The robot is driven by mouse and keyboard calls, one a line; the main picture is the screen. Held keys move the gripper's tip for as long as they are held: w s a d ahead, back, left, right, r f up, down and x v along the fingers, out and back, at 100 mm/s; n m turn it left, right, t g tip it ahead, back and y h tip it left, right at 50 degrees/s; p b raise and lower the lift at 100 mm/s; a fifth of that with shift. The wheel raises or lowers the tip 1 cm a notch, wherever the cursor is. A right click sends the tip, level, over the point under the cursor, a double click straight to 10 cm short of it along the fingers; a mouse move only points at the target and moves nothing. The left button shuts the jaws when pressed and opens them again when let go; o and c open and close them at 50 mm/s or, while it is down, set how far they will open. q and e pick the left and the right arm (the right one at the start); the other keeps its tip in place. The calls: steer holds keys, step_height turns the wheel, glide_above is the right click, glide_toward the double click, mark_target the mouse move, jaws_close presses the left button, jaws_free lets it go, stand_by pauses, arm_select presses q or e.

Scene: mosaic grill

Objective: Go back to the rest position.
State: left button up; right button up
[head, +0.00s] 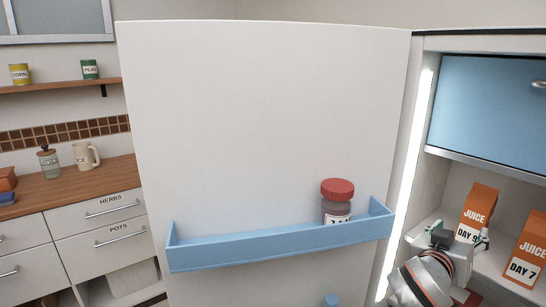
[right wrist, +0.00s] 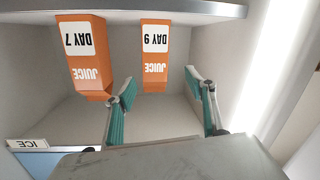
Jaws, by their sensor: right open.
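My right gripper (head: 462,238) is inside the open fridge at the right of the head view, in front of the juice carton marked DAY 9 (head: 477,208). In the right wrist view, which is upside down, its two teal-padded fingers (right wrist: 160,82) are apart with nothing between them. The DAY 9 carton (right wrist: 155,55) stands beyond the fingers, apart from them. The juice carton marked DAY 7 (head: 526,250) stands to its right in the head view, and it also shows in the right wrist view (right wrist: 84,58). My left gripper is not in view.
The open white fridge door (head: 270,120) fills the middle. Its blue door shelf (head: 280,245) holds a red-lidded jar (head: 337,200). A blue freezer compartment front (head: 490,108) is above the cartons. A wooden counter (head: 75,180) with a canister and mug is at left.

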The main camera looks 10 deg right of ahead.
steer(key=s+a+f+n+g+y, duration=0.1)
steer(key=s+a+f+n+y, duration=0.2)
steer(key=s+f+n, duration=0.5)
steer(key=s+a+f+n+g+y, duration=0.1)
steer(key=s+a+f+n+y, duration=0.25)
steer(key=f, duration=0.85)
steer(key=s+a+f+n+g+y, duration=0.1)
steer(key=s+a+f+n+y, duration=0.25)
steer(key=s+f, duration=0.6)
steer(key=w+a+f+m+t+y+p, duration=0.1)
steer(key=a+f+y, duration=0.5)
steer(key=a+f, duration=0.6)
steer(key=w+a+m+t, duration=0.1)
steer(key=a+t, duration=0.1)
steer(key=a, duration=0.2)
steer(key=shift+a+f+t, duration=0.2)
steer(key=shift+f+t, duration=0.2)
steer(key=shift+a+f, duration=0.1)
steer(key=shift+a, duration=0.15)
steer(key=shift+c, duration=0.3)
steer(key=c, duration=0.6)
steer(key=shift+c, duration=0.6)
